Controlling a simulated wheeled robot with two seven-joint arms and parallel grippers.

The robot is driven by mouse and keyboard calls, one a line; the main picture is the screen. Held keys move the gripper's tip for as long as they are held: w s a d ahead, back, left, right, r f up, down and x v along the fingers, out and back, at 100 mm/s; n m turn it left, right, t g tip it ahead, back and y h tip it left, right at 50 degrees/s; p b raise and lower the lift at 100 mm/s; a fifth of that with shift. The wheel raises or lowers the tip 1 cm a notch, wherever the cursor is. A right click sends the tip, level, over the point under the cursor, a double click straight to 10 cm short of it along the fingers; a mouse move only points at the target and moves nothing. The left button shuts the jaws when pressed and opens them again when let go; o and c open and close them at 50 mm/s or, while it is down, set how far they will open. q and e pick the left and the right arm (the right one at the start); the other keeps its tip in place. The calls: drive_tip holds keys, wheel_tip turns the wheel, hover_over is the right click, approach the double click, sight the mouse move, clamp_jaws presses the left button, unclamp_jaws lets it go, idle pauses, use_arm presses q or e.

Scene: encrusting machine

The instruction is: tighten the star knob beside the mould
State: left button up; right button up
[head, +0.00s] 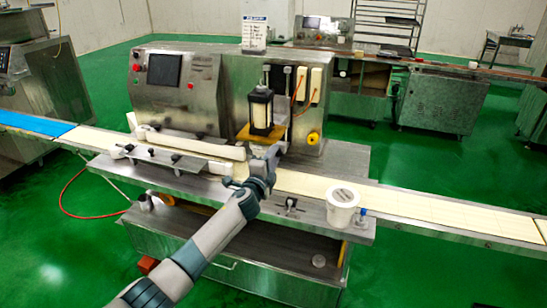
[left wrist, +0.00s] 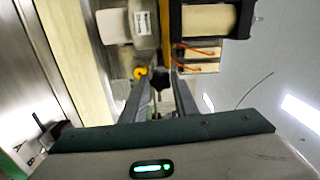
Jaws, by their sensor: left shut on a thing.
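My left gripper (head: 272,154) reaches in over the conveyor to the front of the machine, just below the yellow plate (head: 243,134) and the black-framed unit with a cream block (head: 260,112). In the left wrist view, its two grey fingers (left wrist: 160,80) are shut on a small dark knob (left wrist: 159,75), seemingly the star knob. The fingers cover part of it, so its shape and how far it is screwed in cannot be told. In the head view the knob is hidden by the gripper. My right gripper is in neither view.
The cream conveyor belt (head: 420,207) runs across below the gripper. A white tub (head: 342,204) stands on the front ledge to the right. A yellow knob (head: 313,138) sits on the machine's right side; long white rollers (head: 190,143) lie left. The front ledge has small clamps (head: 290,205).

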use_arm(q)
drive_tip(key=shift+f, duration=0.1)
drive_tip(key=o, duration=1.1)
drive_tip(key=shift+c, duration=0.2)
drive_tip(key=v, duration=1.7)
drive_tip(key=shift+s+b, duration=0.2)
drive_tip(key=shift+b, duration=0.25)
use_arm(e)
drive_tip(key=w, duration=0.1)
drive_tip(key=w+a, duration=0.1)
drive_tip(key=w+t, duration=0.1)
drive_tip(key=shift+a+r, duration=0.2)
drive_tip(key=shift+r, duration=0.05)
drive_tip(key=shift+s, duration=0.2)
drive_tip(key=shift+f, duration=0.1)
